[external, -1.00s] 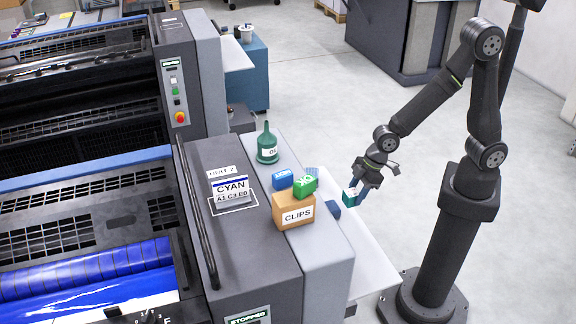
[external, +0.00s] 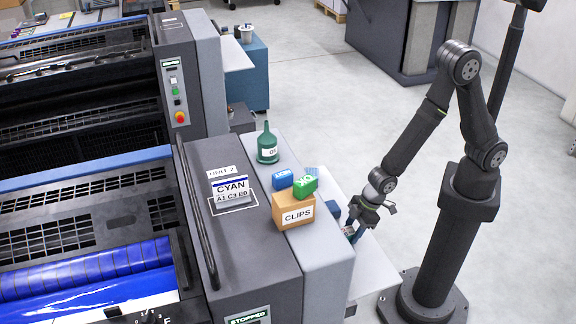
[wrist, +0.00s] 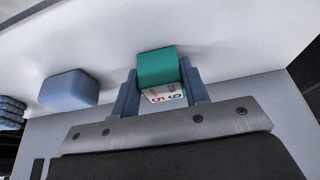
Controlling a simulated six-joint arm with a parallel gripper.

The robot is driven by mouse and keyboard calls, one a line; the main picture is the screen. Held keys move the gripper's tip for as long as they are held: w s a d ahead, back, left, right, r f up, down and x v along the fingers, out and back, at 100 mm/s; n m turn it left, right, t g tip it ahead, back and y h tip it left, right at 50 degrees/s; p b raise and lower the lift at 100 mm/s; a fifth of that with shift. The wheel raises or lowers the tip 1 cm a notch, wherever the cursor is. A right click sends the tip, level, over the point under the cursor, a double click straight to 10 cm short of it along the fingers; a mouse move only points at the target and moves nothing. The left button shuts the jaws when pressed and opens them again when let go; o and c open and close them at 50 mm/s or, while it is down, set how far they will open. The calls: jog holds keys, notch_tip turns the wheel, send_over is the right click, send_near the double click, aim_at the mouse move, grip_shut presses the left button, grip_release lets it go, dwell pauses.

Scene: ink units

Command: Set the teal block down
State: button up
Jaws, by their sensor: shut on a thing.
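The teal block (wrist: 158,66) is between the two fingers of my gripper (wrist: 158,84) in the wrist view, with a white printed face toward the camera. My gripper is shut on it. In the external view my gripper (external: 353,235) is low over the white side shelf (external: 376,273), right of the grey machine cover. The block is mostly hidden there by the fingers. I cannot tell whether it touches the shelf.
A blue block (wrist: 69,88) lies on the white surface left of my gripper, with a blue ribbed item (wrist: 11,112) beyond it.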

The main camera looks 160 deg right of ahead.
jog(key=shift+f, duration=0.1)
jog(key=o, duration=1)
jog(key=shift+c, duration=0.2)
jog(key=v, duration=1.1)
jog(key=shift+r, duration=0.35)
jog(key=shift+o, duration=0.5)
jog(key=shift+s+a+r, duration=0.1)
jog(key=shift+s+r, duration=0.05)
jog(key=shift+r, duration=0.1)
